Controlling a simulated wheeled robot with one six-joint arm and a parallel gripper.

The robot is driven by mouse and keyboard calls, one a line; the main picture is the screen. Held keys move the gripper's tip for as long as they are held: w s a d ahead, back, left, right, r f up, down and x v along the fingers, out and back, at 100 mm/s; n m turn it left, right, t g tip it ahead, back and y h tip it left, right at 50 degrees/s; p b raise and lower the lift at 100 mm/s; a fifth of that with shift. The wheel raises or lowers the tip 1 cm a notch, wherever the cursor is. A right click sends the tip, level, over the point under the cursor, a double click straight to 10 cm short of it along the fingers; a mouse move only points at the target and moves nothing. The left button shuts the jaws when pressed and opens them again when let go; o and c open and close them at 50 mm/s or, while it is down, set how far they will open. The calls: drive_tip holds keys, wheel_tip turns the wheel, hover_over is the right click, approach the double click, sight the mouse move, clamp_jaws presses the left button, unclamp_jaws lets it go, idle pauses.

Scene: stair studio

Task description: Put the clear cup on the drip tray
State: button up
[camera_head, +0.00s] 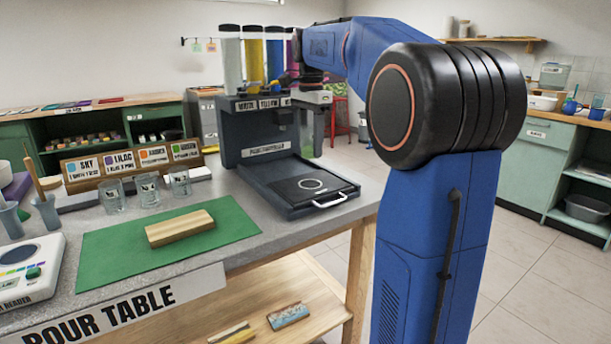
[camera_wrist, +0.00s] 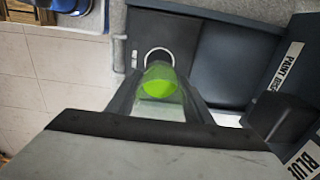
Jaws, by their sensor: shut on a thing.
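In the wrist view, my gripper (camera_wrist: 160,88) is shut on the clear cup (camera_wrist: 157,108), which shows bright green inside. The cup is above the dark drip tray (camera_wrist: 148,26), just below the white ring mark (camera_wrist: 158,53) in the picture. Whether its base touches the tray cannot be told. In the head view, the drip tray (camera_head: 277,175) sits at the foot of the paint dispenser (camera_head: 258,135), with its ring visible.
Three other clear cups (camera_head: 148,190) stand on the pour table (camera_head: 215,185) by the label rack (camera_head: 130,160). A wooden block (camera_head: 180,228) lies on a green mat (camera_head: 115,252). Colored tubes (camera_head: 253,60) top the dispenser. A tray handle (camera_head: 318,202) sticks out at the front.

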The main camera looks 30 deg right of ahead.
drive_tip(key=shift+f, duration=4.15)
drive_tip(key=shift+f, duration=0.15)
drive_tip(key=o, duration=1.2)
wheel_tip(320, 180, up, 12)
drive_tip(key=shift+s+r, duration=0.1)
drive_tip(key=shift+r, duration=0.05)
drive_tip(key=s+a+f+n+t, duration=0.1)
drive_tip(key=s+a+f+n, duration=0.4)
drive_tip(key=s+f, duration=0.3)
drive_tip(key=s+a+f+n+t, duration=0.2)
drive_tip(key=s+a+f+n, duration=0.3)
drive_tip(key=s+f, duration=0.4)
drive_tip(key=s+a+f+n+t, duration=0.1)
drive_tip(key=s+a+f+n, duration=0.4)
drive_tip(key=s, duration=0.8)
drive_tip(key=shift+s+a+f+n+t, duration=0.1)
drive_tip(key=shift+a+f+n+t, duration=0.1)
drive_tip(key=shift+f+n, duration=0.7)
drive_tip(key=shift+a+f+n+t, duration=0.2)
drive_tip(key=shift+f+n, duration=0.2)
drive_tip(key=shift+f, duration=0.95)
